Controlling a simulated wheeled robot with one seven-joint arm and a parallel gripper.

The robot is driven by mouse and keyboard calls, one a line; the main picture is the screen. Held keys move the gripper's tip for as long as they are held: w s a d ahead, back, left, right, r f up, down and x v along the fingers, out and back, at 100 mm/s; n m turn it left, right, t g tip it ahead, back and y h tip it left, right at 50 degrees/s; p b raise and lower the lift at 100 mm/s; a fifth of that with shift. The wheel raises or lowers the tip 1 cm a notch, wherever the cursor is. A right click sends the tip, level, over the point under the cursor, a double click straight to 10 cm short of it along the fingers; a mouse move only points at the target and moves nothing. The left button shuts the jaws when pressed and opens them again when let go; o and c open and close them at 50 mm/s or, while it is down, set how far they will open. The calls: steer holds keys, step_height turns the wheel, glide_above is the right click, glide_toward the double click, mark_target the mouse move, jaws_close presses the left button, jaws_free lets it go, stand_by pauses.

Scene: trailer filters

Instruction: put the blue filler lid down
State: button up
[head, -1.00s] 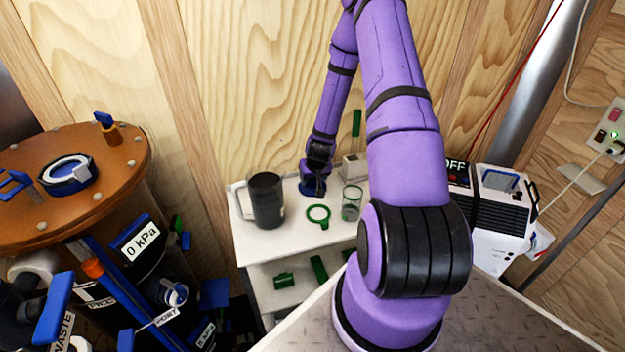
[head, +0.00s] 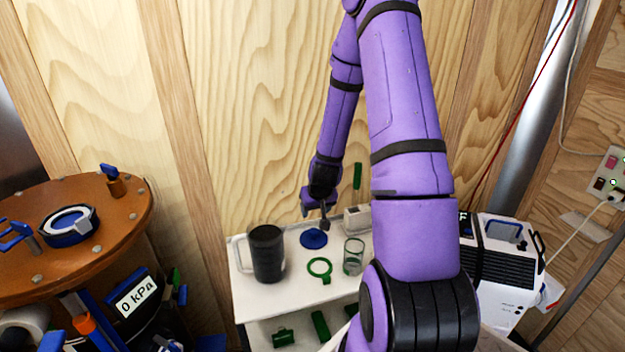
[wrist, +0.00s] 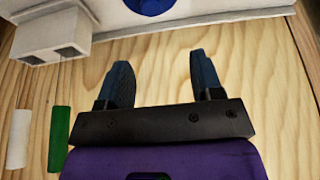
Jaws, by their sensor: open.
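The blue filler lid (head: 313,238) lies on the white top shelf of the small cart (head: 290,290), between the dark mug and the glass. Part of it also shows at the top edge of the wrist view (wrist: 150,5). My gripper (head: 314,212) is above the lid in the head view, apart from it. In the wrist view my gripper (wrist: 160,75) has its two fingers spread with nothing between them.
A dark mug (head: 267,252) stands left of the lid. A green ring (head: 320,267) and a clear glass (head: 353,257) are in front and to the right. A white block (head: 356,218) stands behind. The wooden wall is close behind my gripper.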

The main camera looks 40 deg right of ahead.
steer(key=s+a+r+n, duration=0.1)
steer(key=a+r, duration=0.4)
steer(key=r, duration=0.3)
steer(key=s+a+r+n+y, duration=0.1)
steer(key=a+r, duration=0.4)
steer(key=r, duration=0.3)
steer(key=s+a+r+n, duration=0.1)
steer(key=s+a+r, duration=0.1)
steer(key=a+r, duration=0.45)
steer(key=s+a+r+n, duration=0.1)
steer(key=s+a+r, duration=0.2)
steer(key=s+r, duration=0.4)
steer(key=s+a+r+t, duration=0.1)
steer(key=s+a+r, duration=0.2)
steer(key=s+r, duration=0.3)
steer(key=s, duration=0.5)
steer(key=shift+a+r+n+y, duration=0.35)
steer(key=shift+a+n+y, duration=0.05)
